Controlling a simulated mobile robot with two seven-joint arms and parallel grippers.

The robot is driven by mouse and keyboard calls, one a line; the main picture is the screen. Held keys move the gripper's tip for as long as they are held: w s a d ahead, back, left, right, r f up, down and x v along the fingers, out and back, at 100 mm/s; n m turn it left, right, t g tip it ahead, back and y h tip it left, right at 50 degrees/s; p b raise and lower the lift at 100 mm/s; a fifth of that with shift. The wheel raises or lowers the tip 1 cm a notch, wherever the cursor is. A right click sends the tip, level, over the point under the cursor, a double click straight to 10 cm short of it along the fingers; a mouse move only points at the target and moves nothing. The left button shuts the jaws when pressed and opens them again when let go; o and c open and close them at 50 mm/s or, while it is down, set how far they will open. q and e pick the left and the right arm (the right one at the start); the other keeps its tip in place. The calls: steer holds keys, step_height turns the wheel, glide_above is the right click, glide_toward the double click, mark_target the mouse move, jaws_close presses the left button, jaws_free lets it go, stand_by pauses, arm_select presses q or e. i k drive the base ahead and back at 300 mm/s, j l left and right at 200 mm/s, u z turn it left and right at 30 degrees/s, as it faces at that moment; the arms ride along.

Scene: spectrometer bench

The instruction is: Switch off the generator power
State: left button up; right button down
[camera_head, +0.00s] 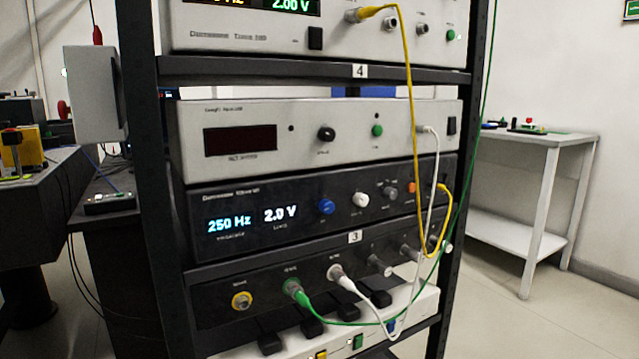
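A dark unit (200,212) in the rack has a lit display (252,219) reading 250 Hz and 2.0 V, so it is on. Its front has a blue knob (326,206), a white knob (360,199), a grey knob (390,193) and an orange part (411,187). A light unit (270,36) above, cut by the top edge, also has a lit display (293,5) with Hz and 2.00 V, and a black switch (315,38). The small labels are too blurred to tell which is the generator. Neither gripper shows.
A silver unit (300,115) between them has a dark display and a black rocker switch (452,125). Yellow (409,80), white (432,190) and green (462,210) cables hang across the fronts. The rack's black post (140,150) stands left; a white table (545,150) stands right.

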mark_target(447, 177)
steer(key=i+l+z, duration=0.15)
steer(key=l, duration=0.3)
steer(key=i+l+z, duration=0.1)
steer(key=l, duration=0.3)
steer(key=i+l+z, duration=0.15)
steer(key=l, duration=0.25)
steer(key=i+l+z, duration=0.1)
steer(key=l, duration=0.3)
steer(key=i+l+z, duration=0.15)
steer(key=l, duration=0.25)
steer(key=i, duration=0.1)
